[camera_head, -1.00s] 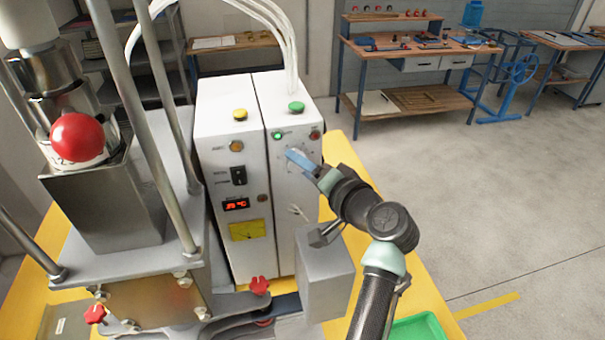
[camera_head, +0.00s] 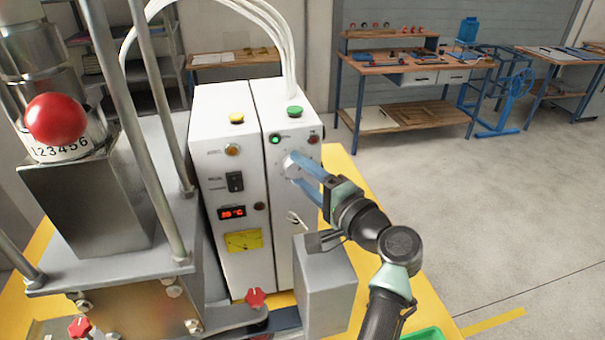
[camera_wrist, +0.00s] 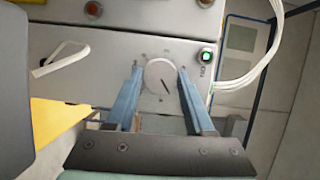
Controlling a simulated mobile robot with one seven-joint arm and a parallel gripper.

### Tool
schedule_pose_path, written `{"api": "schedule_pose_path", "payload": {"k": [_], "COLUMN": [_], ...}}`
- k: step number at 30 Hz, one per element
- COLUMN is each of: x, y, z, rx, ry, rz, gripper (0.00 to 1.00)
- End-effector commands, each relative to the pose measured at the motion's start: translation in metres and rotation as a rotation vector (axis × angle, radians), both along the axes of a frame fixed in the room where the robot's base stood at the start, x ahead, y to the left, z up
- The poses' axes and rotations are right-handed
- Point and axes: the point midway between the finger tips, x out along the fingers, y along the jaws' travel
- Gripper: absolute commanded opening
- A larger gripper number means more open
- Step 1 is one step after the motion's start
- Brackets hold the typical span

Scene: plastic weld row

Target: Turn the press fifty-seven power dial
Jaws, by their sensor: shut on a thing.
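The power dial (camera_head: 289,166) is a round pale knob on the front of the white control box (camera_head: 277,200), below a green lamp (camera_head: 275,140). In the wrist view the dial (camera_wrist: 160,76) is face-on, with a dark pointer line slanting to the lower right and small marks around it. My gripper (camera_head: 298,168) reaches it from the right in the head view. Its two blue fingers stand on either side of the dial in the wrist view, and the gripper is shut on it. The contact at the fingertips is hard to see.
A grey block (camera_head: 325,285) stands just below my wrist. The press with a red ball knob (camera_head: 56,119) and steel columns fills the left. A yellow button (camera_head: 236,117) and a green button (camera_head: 295,110) top the boxes. Open floor lies right.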

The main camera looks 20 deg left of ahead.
Motion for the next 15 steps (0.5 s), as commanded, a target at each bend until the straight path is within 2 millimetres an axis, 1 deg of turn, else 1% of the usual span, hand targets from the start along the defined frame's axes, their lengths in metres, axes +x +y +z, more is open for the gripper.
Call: {"api": "schedule_pose_path", "payload": {"k": [9, 10, 12, 15], "x": [0.0, 0.0, 0.0, 0.0], "y": [-0.0001, -0.0001, -0.0001, -0.0001], "z": [-0.0005, -0.0005, -0.0005, -0.0005], "rx": [0.0, 0.0, 0.0, 0.0], "ry": [0.002, 0.002, 0.001, 0.001], "rz": [0.0, 0.0, 0.0, 0.0], "gripper": [0.0, 0.55, 0.68, 0.83]}}
